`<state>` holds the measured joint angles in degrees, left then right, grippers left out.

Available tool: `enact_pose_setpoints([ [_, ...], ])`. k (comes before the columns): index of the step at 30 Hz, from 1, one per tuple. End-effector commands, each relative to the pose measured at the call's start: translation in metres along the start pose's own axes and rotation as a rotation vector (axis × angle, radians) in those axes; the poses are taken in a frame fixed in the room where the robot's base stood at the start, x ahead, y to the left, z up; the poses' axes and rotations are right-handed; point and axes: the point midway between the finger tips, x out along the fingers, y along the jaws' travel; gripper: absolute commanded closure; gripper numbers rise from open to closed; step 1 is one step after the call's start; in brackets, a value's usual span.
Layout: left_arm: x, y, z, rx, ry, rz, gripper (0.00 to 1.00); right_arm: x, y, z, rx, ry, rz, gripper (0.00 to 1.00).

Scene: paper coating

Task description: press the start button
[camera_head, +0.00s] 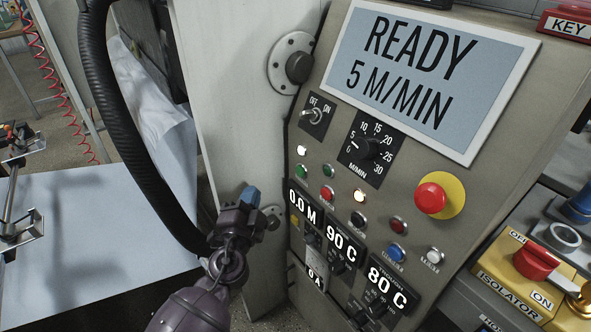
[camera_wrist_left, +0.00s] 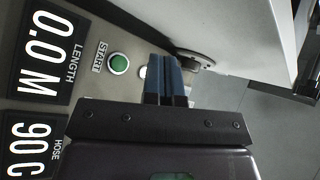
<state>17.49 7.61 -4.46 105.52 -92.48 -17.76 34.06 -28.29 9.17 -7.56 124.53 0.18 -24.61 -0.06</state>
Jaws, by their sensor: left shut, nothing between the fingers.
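The start button is a round green button in a light ring, labelled START in the left wrist view (camera_wrist_left: 118,64). In the head view the green button (camera_head: 301,171) sits on the left side of the grey control panel (camera_head: 300,90), above the 0.0 M display. My left gripper (camera_head: 250,194) is shut and empty, its blue fingertips left of and below the button in the head view. In the left wrist view the closed blue fingertips (camera_wrist_left: 164,66) are to the right of the button and do not cover it. My right gripper is not in view.
The screen (camera_head: 420,70) reads READY, 5 M/MIN. A red emergency button (camera_head: 430,198) and several small buttons and lamps share the panel. A yellow isolator box (camera_head: 530,275) stands at right. A pale machine post (camera_head: 235,90) stands left of the panel.

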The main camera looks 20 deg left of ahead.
Motion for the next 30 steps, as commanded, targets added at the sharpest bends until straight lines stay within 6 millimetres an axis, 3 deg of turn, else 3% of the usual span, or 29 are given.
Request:
enact_pose_setpoints([
  [19, 0.002, 0.001, -0.003, -0.053, 0.011, -0.004, 1.0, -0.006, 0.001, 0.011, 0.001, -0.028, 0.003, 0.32],
  [30, 0.028, 0.017, -0.024, -0.054, 0.011, -0.006, 1.0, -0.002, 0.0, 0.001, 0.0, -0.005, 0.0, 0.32],
])
